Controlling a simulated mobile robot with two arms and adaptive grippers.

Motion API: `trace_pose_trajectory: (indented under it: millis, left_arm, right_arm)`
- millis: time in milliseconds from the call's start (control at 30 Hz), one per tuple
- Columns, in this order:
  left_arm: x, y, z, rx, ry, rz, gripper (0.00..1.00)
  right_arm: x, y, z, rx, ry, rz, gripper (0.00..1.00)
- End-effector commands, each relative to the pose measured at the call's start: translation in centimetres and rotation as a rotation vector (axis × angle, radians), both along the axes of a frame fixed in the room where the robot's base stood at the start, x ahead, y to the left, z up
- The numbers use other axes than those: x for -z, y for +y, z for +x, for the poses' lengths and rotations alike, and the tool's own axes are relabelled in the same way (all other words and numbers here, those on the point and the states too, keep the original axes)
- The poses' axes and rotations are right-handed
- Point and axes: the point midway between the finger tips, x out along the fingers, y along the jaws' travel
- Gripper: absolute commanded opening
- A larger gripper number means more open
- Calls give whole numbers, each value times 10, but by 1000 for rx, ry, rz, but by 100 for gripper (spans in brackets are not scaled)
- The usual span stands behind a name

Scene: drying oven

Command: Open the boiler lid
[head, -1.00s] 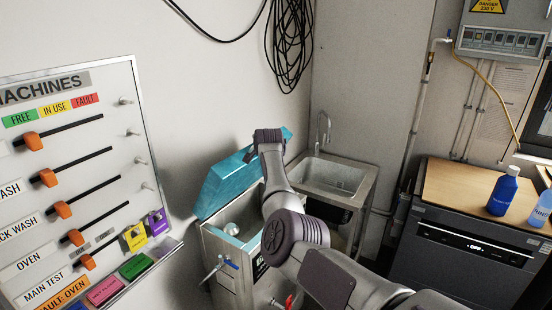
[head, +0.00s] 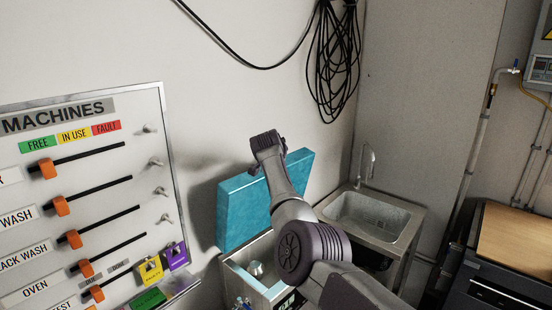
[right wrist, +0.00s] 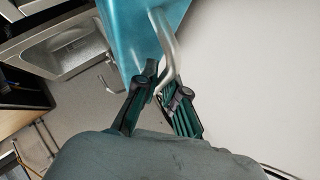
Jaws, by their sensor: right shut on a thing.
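The teal boiler lid (head: 238,215) stands raised, close to upright, behind the open top of the metal boiler (head: 232,272). A round metal part (head: 256,268) shows inside the boiler. My right arm reaches across the lid, and its wrist is at the lid's upper edge; the fingers are hidden there in the head view. In the right wrist view my right gripper (right wrist: 160,92) is shut on the bent metal handle (right wrist: 166,45) of the lid (right wrist: 135,30). My left gripper is in neither view.
A board with orange sliders and padlocks (head: 100,190) hangs on the wall at the left. A steel sink (head: 370,215) stands right of the boiler. Black cables (head: 335,70) hang on the wall above. A dark appliance with a wooden top (head: 515,235) stands at the right.

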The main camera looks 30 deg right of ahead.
Motion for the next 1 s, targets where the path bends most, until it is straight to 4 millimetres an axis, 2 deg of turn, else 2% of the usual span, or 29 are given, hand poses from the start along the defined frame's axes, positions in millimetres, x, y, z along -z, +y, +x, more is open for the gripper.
trace_pose_trajectory:
  millis: [100, 133, 267, 733, 1000]
  left_arm:
    - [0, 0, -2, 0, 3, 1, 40]
    - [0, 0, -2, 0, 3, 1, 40]
    - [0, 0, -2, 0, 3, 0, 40]
    - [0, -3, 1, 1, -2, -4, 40]
    - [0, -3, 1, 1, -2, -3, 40]
  right_arm:
    - [2, 0, 0, 0, 5, 0, 0]
    - [2, 0, 0, 0, 5, 0, 14]
    - [2, 0, 0, 0, 4, 0, 35]
    - [-1, 2, -3, 0, 2, 0, 35]
    - [-15, 15, -22, 0, -1, 0, 35]
